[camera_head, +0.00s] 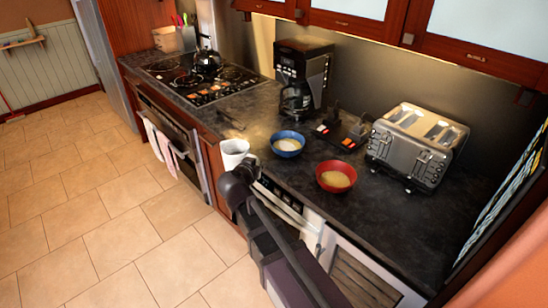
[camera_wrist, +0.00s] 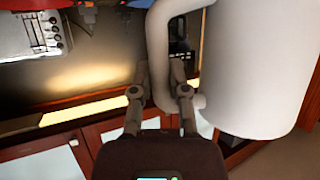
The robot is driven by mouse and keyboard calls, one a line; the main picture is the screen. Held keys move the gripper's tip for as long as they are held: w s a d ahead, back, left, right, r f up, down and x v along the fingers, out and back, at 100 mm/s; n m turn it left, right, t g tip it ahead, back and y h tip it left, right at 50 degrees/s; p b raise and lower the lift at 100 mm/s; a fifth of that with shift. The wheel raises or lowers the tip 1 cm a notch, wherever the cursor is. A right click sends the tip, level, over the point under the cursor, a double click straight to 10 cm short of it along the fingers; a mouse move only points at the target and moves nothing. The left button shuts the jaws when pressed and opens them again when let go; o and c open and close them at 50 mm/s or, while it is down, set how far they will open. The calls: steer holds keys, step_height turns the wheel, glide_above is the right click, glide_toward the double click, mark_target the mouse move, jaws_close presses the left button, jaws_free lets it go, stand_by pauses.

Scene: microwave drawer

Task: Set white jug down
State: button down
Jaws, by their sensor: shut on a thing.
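The white jug (camera_head: 236,153) is at the front edge of the dark countertop, left of the blue bowl in the head view. My gripper (camera_head: 243,170) is just in front of it, partly hiding its lower part. In the wrist view, the jug (camera_wrist: 258,70) fills the right side and its handle (camera_wrist: 157,50) runs down between my gripper's fingers (camera_wrist: 162,78). The fingers are shut on the handle. I cannot tell whether the jug's base touches the countertop.
The countertop (camera_head: 215,132) has a clear patch left of the jug. A blue bowl (camera_head: 287,144) and red bowl (camera_head: 336,177) stand to its right. The toaster (camera_head: 415,145), coffee maker (camera_head: 302,75) and black kettle (camera_head: 207,58) stand farther off.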

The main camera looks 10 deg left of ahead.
steer(key=s+a+f+b, duration=0.1)
steer(key=s+a+b, duration=0.1)
steer(key=s+a, duration=0.3)
steer(key=s, duration=0.4)
steer(key=shift+a+f, duration=0.25)
steer(key=shift+f, duration=0.15)
steer(key=shift+s+a, duration=0.1)
steer(key=shift+s, duration=0.05)
